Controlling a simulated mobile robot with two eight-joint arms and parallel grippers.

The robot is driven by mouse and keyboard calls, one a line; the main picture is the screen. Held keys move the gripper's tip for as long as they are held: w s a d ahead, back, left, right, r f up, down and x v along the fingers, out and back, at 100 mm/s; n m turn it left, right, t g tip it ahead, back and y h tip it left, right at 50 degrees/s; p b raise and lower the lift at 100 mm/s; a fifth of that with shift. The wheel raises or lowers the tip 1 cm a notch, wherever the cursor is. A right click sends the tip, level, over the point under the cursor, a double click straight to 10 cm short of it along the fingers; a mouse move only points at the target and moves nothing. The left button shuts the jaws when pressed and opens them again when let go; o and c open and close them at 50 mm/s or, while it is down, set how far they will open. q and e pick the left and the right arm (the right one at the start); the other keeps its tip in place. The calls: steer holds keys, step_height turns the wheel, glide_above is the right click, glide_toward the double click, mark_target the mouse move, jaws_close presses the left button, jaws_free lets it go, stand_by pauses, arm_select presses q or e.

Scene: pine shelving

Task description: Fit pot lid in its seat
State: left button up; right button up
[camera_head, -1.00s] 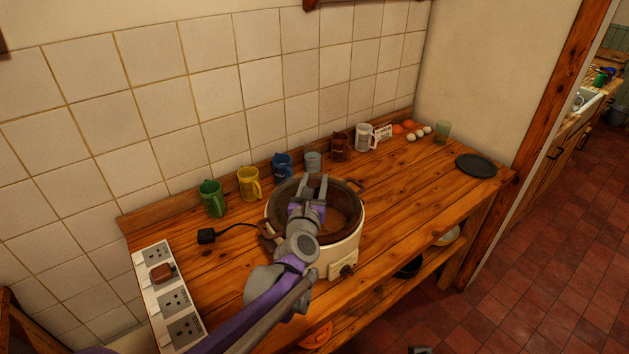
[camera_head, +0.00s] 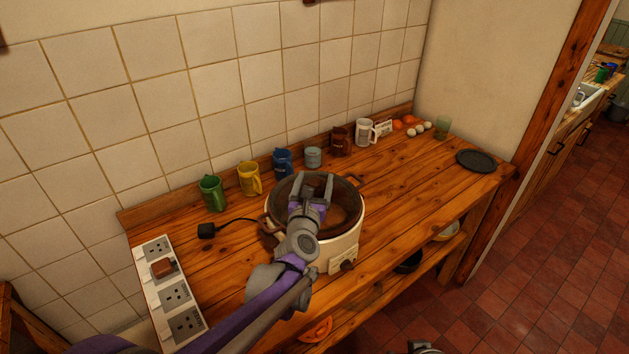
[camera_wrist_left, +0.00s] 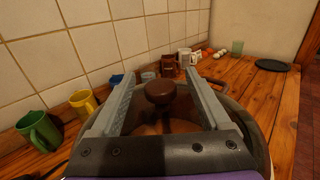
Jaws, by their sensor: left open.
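The pot (camera_head: 345,246) is a cream slow cooker with a dark rim and a front dial, standing on the wooden counter. The brown, see-through pot lid (camera_head: 343,208) appears to lie over its mouth; I cannot tell whether its edge sits level in the seat. Its round brown knob (camera_wrist_left: 160,92) stands up in the left wrist view. My left gripper (camera_head: 317,183) is open above the lid. In the left wrist view its fingers lie on either side of the knob, with gaps visible. My gripper and forearm hide part of the lid and near rim.
Green (camera_head: 212,194), yellow (camera_head: 248,180) and blue (camera_head: 282,163) mugs line the back wall, with more cups farther right. A socket strip (camera_head: 168,290) lies at left with a cable near the pot. A dark plate (camera_head: 476,161) lies far right. The counter right of the pot is clear.

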arm_select(q)
steer(key=s, duration=0.3)
steer(key=s+a, duration=0.1)
steer(key=s, duration=0.3)
steer(key=s+b, duration=0.1)
steer(key=s, duration=0.2)
steer(key=shift+s+a, duration=0.35)
steer(key=shift+s+a+m, duration=0.1)
steer(key=shift+s+m, duration=0.1)
steer(key=shift+m, duration=0.4)
steer(key=s+a+f+m+g+y, duration=0.1)
steer(key=s+a+f+m+g, duration=0.3)
steer(key=s+m, duration=0.4)
steer(key=s+a+f+m+g+y, duration=0.1)
steer(key=s+a+f+m+g, duration=0.3)
steer(key=s+m, duration=0.5)
steer(key=s+a+f+m+g, duration=0.4)
steer(key=s+a+f+m, duration=0.3)
steer(key=m, duration=0.9)
steer(key=shift+s+a+f+y, duration=0.2)
steer(key=shift+s+f, duration=0.05)
steer(key=shift+s, duration=0.3)
steer(key=shift+s+a+f+y, duration=0.2)
steer(key=shift+s+f, duration=0.05)
steer(key=shift+s, duration=0.25)
